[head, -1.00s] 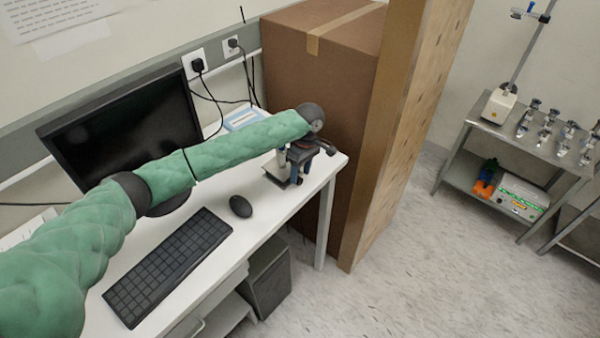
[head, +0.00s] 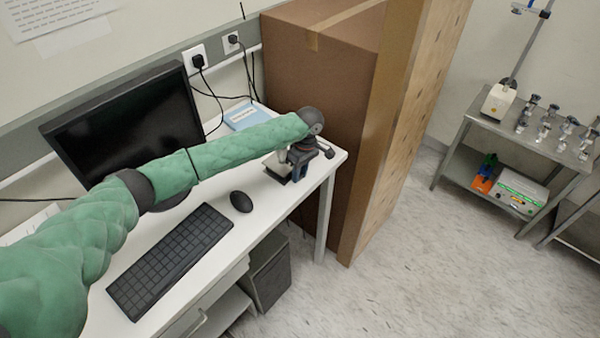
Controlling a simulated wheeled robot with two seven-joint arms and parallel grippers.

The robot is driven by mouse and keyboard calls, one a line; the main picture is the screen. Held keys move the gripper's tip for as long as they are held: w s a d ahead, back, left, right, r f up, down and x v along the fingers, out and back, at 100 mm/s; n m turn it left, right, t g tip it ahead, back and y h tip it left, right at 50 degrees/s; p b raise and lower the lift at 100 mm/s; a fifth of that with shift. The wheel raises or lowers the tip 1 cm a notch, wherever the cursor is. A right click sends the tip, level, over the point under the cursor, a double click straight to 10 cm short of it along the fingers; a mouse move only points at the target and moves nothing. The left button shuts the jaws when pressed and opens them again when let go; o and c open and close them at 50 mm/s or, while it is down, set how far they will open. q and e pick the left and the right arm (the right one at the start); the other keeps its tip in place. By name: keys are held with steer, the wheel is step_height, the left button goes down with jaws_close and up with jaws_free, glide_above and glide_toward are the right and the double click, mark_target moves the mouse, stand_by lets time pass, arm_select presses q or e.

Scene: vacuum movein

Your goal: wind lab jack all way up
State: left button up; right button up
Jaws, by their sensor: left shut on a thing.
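The lab jack (head: 276,168) stands on the white desk near its right end, small and partly hidden behind my left wrist and gripper. I see only some of its pale and dark parts, so its height is hard to tell. My left arm reaches in from the left across the desk. My left gripper (head: 297,172) points down at the jack's right side and is shut on a part of it, likely the knob, which the fingers hide. My right gripper is not in view.
A monitor (head: 125,125), keyboard (head: 170,262) and mouse (head: 241,201) are on the desk (head: 225,238), under and beside my arm. A large cardboard box (head: 320,75) stands close behind the desk's right end. A steel trolley (head: 500,135) with instruments is far right, across open floor.

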arm_select(q)
steer(key=shift+w+d+r+g+y, duration=0.1)
steer(key=shift+g+y, duration=0.2)
steer(key=shift+g, duration=0.1)
steer(key=o, duration=1)
steer(key=shift+w+d+r+b, duration=0.1)
steer(key=shift+w+r+b, duration=0.05)
steer(key=shift+r+b, duration=0.25)
steer(key=b+v, duration=0.3)
steer(key=v, duration=0.4)
